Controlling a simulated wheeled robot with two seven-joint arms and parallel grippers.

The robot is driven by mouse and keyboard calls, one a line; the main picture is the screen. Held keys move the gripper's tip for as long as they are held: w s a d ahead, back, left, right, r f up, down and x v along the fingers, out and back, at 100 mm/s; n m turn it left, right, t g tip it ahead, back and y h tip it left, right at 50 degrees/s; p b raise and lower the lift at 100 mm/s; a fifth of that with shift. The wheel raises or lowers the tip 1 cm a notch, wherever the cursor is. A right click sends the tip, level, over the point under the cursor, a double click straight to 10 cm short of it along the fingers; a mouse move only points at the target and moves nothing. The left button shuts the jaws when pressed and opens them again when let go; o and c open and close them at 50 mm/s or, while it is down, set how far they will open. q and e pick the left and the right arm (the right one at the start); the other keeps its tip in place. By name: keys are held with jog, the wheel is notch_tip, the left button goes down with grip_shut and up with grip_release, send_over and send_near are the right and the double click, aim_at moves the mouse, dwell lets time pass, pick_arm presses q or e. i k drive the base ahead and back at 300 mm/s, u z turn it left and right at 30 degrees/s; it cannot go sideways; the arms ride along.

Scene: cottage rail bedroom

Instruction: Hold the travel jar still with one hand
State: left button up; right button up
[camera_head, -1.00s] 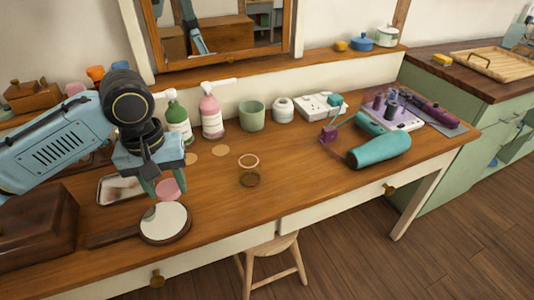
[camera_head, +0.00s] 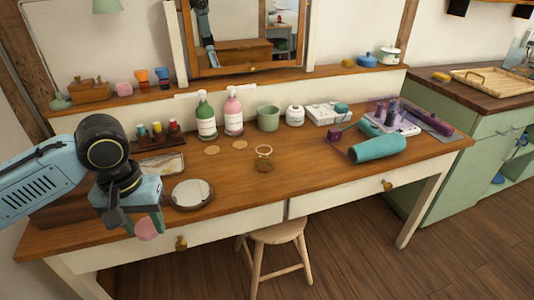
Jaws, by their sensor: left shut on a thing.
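My left gripper (camera_head: 144,220) is shut on a small pink round thing (camera_head: 146,230), which looks like the travel jar. The fingers hide its upper part, and only its lower pink face shows below them. The gripper points down and holds it at the table's front left edge; from this view it looks clear of the tabletop. My right gripper is not in view.
The wooden table (camera_head: 330,172) has a round hand mirror (camera_head: 192,194) beside my gripper. A stool (camera_head: 279,232) is in front. The middle front is clear.

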aim_at(264, 155)
jog(key=u, duration=0.35)
jog(key=i, duration=1.25)
jog(key=z, duration=1.6)
